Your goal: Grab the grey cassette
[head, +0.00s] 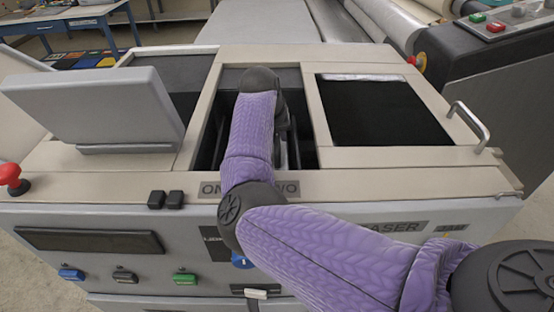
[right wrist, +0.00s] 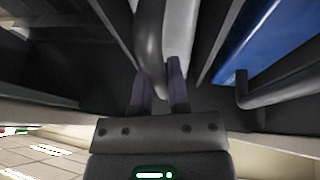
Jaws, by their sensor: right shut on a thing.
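The grey cassette (right wrist: 179,35) shows in the right wrist view as a pale grey upright slab with a dark grey bar handle (right wrist: 150,45) on its side. My right gripper (right wrist: 160,92) is shut on the grey cassette at its handle, with a dark finger on each side. In the head view my right arm reaches down into the open middle bay of the machine. There the arm hides the gripper and most of what is in the bay. My left gripper is not in view.
A blue cassette (right wrist: 245,40) with its own bar handle (right wrist: 285,90) stands close on the right in the wrist view. The bay's beige rim (head: 310,120) surrounds my arm. A dark panel (head: 385,110) lies right of the bay, and a grey screen (head: 95,108) stands left.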

